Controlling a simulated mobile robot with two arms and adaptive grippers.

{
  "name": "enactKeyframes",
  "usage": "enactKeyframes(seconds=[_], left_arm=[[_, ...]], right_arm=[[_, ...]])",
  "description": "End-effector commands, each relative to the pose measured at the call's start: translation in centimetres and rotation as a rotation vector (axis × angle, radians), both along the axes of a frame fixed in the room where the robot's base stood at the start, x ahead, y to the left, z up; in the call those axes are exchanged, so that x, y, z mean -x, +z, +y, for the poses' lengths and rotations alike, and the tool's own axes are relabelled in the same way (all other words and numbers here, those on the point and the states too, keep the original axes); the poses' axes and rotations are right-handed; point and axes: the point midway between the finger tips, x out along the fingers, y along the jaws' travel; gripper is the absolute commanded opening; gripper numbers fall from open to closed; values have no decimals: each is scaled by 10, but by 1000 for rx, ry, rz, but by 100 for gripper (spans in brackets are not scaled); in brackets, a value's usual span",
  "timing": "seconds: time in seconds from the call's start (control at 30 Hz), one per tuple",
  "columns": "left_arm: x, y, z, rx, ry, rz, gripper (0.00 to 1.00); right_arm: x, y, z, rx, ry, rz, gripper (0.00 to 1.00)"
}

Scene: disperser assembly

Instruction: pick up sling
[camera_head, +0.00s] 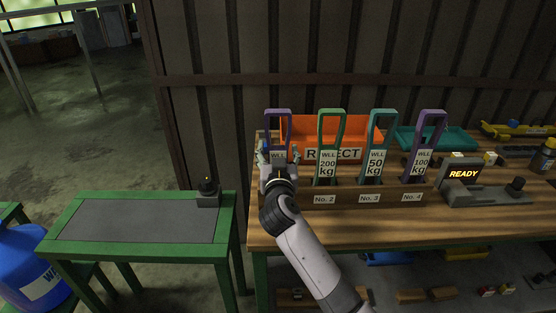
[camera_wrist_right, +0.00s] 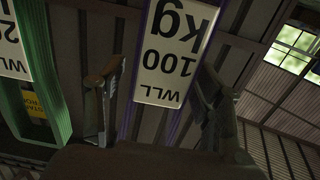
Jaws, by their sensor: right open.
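Several upright loop-shaped slings with white load labels stand in a wooden rack (camera_head: 340,197). The leftmost is a purple sling (camera_head: 278,113); in the right wrist view its label (camera_wrist_right: 174,55) reads WLL 100 kg, upside down. To its right are a green sling (camera_head: 331,113) marked 200 kg, a teal sling (camera_head: 383,114) marked 50 kg and another purple sling (camera_head: 432,116) marked 100 kg. My right gripper (camera_head: 277,158) is open at the leftmost purple sling, one finger at each side of its label. I cannot tell whether they touch. My left gripper is not in view.
An orange REJECT bin (camera_head: 355,132) stands behind the slings, with a teal tray (camera_head: 440,136) to its right. A green-framed table (camera_head: 140,222) stands at left, mostly clear.

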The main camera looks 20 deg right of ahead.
Motion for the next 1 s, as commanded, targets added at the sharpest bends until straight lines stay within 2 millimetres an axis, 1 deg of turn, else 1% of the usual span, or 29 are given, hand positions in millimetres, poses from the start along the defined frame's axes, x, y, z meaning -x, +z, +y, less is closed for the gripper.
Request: enactKeyframes(seconds=[0.13, 1.0], left_arm=[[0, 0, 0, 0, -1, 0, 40], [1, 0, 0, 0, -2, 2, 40]], right_arm=[[0, 0, 0, 0, 0, 0, 62], [1, 0, 0, 0, 0, 0, 4]])
